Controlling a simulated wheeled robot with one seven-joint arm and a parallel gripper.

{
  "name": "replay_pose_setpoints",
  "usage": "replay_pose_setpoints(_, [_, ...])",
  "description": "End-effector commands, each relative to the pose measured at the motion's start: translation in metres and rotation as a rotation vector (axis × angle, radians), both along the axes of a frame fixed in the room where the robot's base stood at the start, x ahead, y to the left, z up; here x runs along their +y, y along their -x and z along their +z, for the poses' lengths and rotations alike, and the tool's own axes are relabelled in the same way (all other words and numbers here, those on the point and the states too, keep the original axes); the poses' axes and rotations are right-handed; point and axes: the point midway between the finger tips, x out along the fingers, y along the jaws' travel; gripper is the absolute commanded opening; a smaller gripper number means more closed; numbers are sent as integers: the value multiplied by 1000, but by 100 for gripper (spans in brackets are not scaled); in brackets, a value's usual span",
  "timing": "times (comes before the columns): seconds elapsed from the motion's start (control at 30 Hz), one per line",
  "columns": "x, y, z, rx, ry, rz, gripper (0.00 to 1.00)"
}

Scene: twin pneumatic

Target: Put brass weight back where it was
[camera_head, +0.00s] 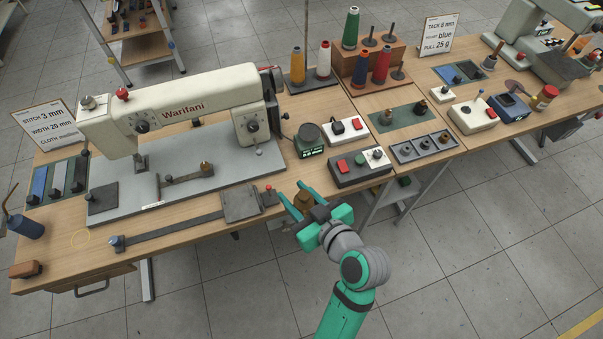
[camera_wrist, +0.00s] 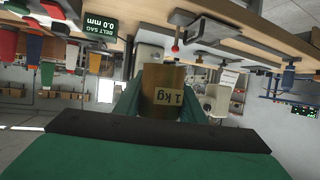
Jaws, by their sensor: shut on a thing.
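My gripper (camera_head: 295,192) is shut on the brass weight (camera_head: 303,202), a short brown-gold cylinder. It is in front of the table's front edge, right of the grey slotted bar's end block. In the wrist view the brass weight (camera_wrist: 162,88) sits between the green fingers, its "1 kg" label upside down. In the head view the fingers and the palm partly hide the weight.
A sewing machine (camera_head: 180,105) stands on a grey plate. A long bar with a block (camera_head: 241,203) lies along the front edge. A switch box (camera_head: 358,168) stands right of my gripper.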

Motion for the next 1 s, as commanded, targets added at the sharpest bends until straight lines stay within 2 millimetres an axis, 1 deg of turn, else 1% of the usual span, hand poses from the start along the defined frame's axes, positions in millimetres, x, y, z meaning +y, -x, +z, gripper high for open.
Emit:
replay_pose_setpoints(0.07, [1, -3, 1, -4, -1, 7, 0])
replay_pose_setpoints(0.17, [1, -16, -4, -2, -2, 9, 0])
replay_pose_setpoints(0.57, [0, -88, -36, -3, -1, 7, 0])
replay_pose_setpoints(0.6, [0, -93, -42, -1, -2, 6, 0])
replay_pose_setpoints(0.8, [-1, -117, -70, -2, -2, 5, 0])
replay_pose_setpoints(0.9, [-1, -125, -81, -2, -2, 5, 0])
replay_pose_setpoints(1.0, [-1, -130, -87, -3, -2, 5, 0])
